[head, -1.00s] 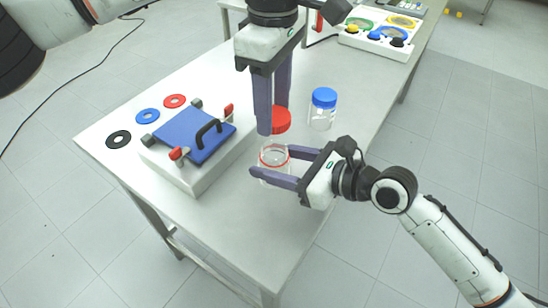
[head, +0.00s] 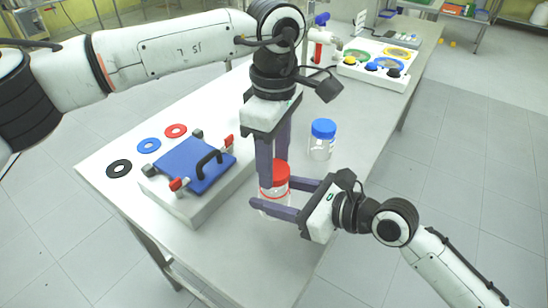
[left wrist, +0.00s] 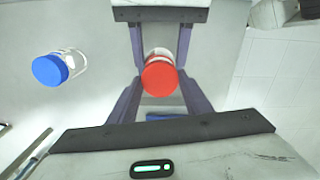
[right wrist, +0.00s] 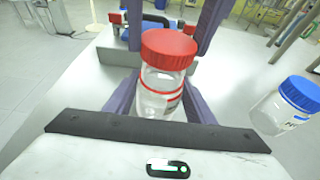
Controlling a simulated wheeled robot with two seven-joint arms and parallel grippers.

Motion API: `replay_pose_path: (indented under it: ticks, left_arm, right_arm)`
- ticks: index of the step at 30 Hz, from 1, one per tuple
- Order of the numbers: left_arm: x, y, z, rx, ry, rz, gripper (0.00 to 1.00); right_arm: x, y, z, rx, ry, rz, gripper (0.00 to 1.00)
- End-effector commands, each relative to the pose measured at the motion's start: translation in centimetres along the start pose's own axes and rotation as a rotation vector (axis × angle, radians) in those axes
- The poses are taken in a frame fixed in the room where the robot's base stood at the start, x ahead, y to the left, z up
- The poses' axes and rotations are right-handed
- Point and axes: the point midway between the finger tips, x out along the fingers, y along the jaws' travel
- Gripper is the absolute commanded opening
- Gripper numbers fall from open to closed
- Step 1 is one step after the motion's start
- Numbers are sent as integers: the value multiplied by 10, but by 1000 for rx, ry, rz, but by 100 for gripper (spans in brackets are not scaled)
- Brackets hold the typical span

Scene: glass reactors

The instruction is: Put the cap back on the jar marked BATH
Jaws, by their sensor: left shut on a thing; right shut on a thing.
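The red cap (head: 281,171) sits at the mouth of a clear jar (right wrist: 160,105) that has a red ring around its neck. The label on this jar faces partly away and I cannot read it. My left gripper (head: 274,173) points down from above and is shut on the red cap, which also shows between its fingers in the left wrist view (left wrist: 160,78). My right gripper (head: 276,194) comes from the right and is shut around the jar's body. The jar looks upright. I cannot tell whether the cap is fully seated.
A second clear jar with a blue cap (head: 323,129) stands behind to the right. A blue plate with a black handle (head: 195,160) on a pale base is to the left, beside black, blue and red rings (head: 149,146). The table's front is clear.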

Motion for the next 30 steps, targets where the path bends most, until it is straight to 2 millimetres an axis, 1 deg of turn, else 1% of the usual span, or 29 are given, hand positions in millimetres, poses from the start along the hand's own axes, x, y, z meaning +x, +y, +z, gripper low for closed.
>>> replay_pose_path:
  ticks: [3, 7, 23, 30]
  left_arm:
    - [8, 0, 0, -1, 0, -2, 21]
    - [14, 0, 0, -1, -1, 0, 21]
    - [14, 0, 0, -1, 0, 0, 21]
    - [19, 0, 0, -1, 0, -1, 21]
  right_arm:
    - [0, 0, 0, 0, 0, 0, 9]
    - [0, 0, 0, 0, 0, 0, 9]
    - [0, 0, 0, 0, 0, 0, 9]
    - [0, 0, 0, 0, 0, 0, 9]
